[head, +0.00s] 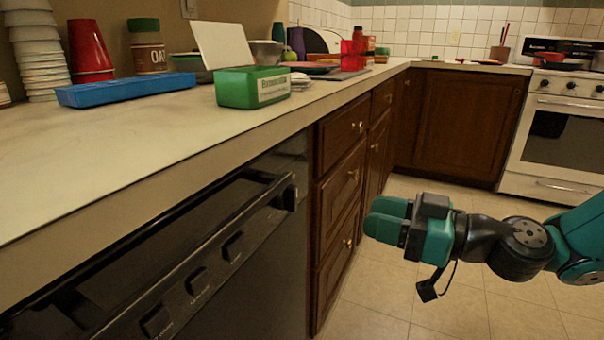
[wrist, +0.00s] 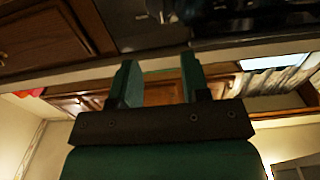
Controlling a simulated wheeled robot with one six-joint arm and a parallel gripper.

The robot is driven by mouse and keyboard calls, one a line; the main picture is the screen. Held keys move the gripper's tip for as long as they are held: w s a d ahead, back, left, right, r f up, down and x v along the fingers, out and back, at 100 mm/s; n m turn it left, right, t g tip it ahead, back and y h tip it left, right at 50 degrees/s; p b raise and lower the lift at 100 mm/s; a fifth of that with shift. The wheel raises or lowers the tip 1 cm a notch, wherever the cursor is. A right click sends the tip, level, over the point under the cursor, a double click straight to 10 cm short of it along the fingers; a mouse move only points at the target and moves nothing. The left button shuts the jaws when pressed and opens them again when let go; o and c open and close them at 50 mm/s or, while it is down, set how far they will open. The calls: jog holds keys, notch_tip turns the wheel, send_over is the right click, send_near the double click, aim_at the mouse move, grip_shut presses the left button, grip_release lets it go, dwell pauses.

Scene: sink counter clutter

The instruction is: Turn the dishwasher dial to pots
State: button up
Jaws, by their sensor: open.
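The black dishwasher (head: 262,245) is built in under the counter at the lower left of the head view. Its slanted front panel has a recessed handle and several dark buttons (head: 232,246). A dark rounded knob, seemingly the dial (head: 289,194), sits at the panel's right end; its pointer and any "pots" label are too small to read. My gripper (head: 385,218) is right of the dishwasher, in the air before the drawers, apart from the panel. In the wrist view its two green fingers (wrist: 157,70) are spread and empty, with the dark dishwasher front (wrist: 230,22) at the top.
Wooden drawers (head: 340,175) with brass knobs stand right of the dishwasher. The counter (head: 120,150) above holds a blue tray (head: 125,89), a green box (head: 240,87), and stacked cups (head: 38,50). A white stove (head: 555,140) stands at the back right. The tiled floor (head: 360,300) is clear.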

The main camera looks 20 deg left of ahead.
aim_at(296, 197)
jog(key=a+p, duration=0.1)
jog(key=a, duration=0.3)
jog(key=a+p, duration=0.1)
jog(key=a, duration=0.3)
jog(key=w+a+p, duration=0.1)
jog(key=a, duration=0.4)
jog(key=shift+a, duration=0.1)
grip_shut()
